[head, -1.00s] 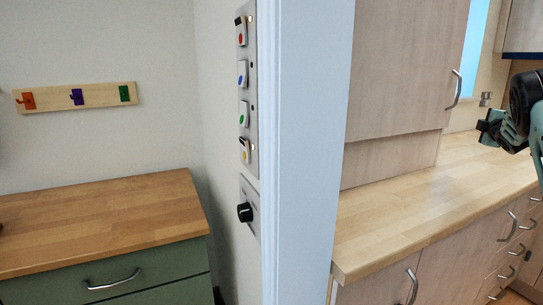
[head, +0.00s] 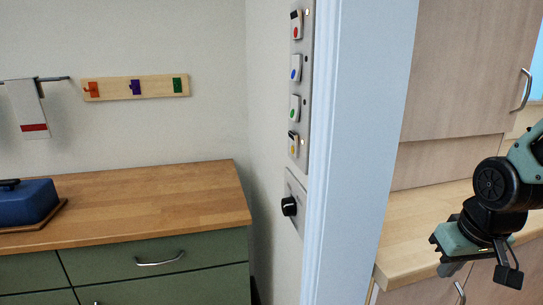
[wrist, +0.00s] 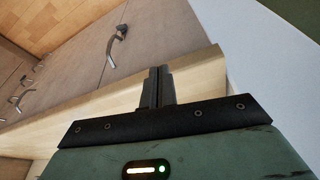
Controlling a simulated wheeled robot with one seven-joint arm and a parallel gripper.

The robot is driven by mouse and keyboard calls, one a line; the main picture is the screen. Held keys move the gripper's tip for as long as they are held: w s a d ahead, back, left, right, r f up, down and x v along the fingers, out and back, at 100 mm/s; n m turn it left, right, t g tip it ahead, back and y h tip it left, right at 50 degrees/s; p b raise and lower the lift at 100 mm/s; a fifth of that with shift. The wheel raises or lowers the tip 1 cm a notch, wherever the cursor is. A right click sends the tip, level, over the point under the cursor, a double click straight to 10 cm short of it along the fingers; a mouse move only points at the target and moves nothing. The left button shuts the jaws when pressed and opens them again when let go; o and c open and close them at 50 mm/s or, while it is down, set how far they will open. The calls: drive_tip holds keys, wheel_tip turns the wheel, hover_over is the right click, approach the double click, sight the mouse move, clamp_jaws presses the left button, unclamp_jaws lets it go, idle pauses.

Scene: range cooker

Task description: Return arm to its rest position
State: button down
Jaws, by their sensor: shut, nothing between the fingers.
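My gripper (head: 448,270) is at the right of the head view, in front of the wooden counter edge beside the white door frame. Its green and black hand hangs low and tilted. In the wrist view my gripper (wrist: 160,72) shows its two dark fingers close together, with nothing between them. The fingers appear over the counter edge and cabinet fronts. I cannot tell from these frames how far they are from the counter.
The white door frame (head: 360,150) stands left of my arm. A switch panel (head: 302,80) and black knob (head: 289,206) are on the wall. A green cabinet (head: 200,280) bears a blue butter dish (head: 25,203). A cabinet handle (wrist: 118,42) shows in the wrist view.

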drive_tip(key=s+a+r+n+g+p, duration=0.1)
drive_tip(key=s+a+r+n+p, duration=0.1)
drive_tip(key=s+a, duration=0.6)
drive_tip(key=s+a+r+n+g+p, duration=0.2)
drive_tip(key=s+a+n, duration=0.3)
drive_tip(key=a, duration=0.6)
drive_tip(key=s+r, duration=0.1)
drive_tip(key=s, duration=0.1)
drive_tip(key=shift+s+a+r+n+y, duration=0.2)
drive_tip(key=shift+s+r+n+y, duration=0.1)
drive_tip(key=shift+s+r+y, duration=0.1)
